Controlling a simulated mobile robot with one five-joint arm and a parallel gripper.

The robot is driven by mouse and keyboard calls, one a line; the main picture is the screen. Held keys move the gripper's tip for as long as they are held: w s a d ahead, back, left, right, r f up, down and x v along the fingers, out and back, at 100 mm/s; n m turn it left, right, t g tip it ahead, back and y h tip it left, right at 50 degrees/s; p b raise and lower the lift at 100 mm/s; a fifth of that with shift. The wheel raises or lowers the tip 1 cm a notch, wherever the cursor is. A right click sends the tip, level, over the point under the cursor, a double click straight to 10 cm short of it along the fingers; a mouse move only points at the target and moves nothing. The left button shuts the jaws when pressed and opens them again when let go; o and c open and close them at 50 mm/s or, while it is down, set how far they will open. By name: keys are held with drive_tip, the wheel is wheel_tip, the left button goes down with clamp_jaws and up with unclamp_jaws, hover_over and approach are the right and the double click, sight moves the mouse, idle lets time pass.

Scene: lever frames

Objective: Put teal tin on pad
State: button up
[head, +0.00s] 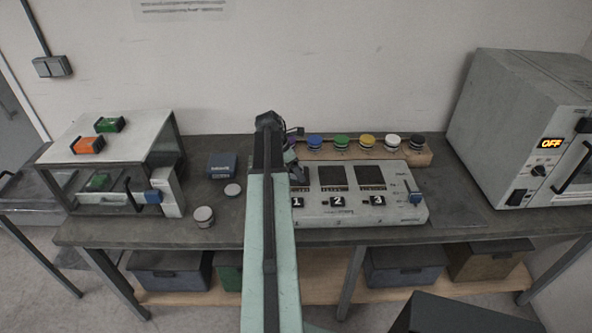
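I cannot make out a teal tin for sure. A small round grey tin (203,217) stands near the bench's front edge, left of my arm. A flat round grey piece (232,190) lies behind it. A control panel (400,211) right of my arm has dark square pads, among them pad 2 (333,176) and pad 3 (369,175); the square above label 1 is partly covered by my arm. A thin dark flat mat (458,219) lies right of the panel. My gripper (293,167) is by the panel's back left corner, mostly hidden; its fingers are unclear.
A wooden rack (420,157) with several colour-topped jars stands behind the panel. A dark blue box (222,166) is left of my arm. A glass-sided cabinet (150,135) stands left, with orange and green blocks on top. A grey oven (500,120) reading OFF stands right.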

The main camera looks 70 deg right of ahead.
drive_tip(key=p+v, duration=1.1)
drive_tip(key=v, duration=0.1)
drive_tip(key=shift+r, duration=0.1)
drive_tip(key=w+a+f+m+t, duration=0.1)
drive_tip(key=w+a+m, duration=0.1)
drive_tip(key=w+a, duration=1.15)
drive_tip(key=w+a+m+t, duration=0.1)
drive_tip(key=w+a+m, duration=0.1)
drive_tip(key=w+a, duration=1.15)
drive_tip(key=a+m+t+y, duration=0.1)
drive_tip(key=a+m+y, duration=0.2)
drive_tip(key=a, duration=3.4)
drive_tip(key=shift+w+a+f+m, duration=0.3)
drive_tip(key=shift+f+m, duration=0.1)
drive_tip(key=shift+m, duration=0.5)
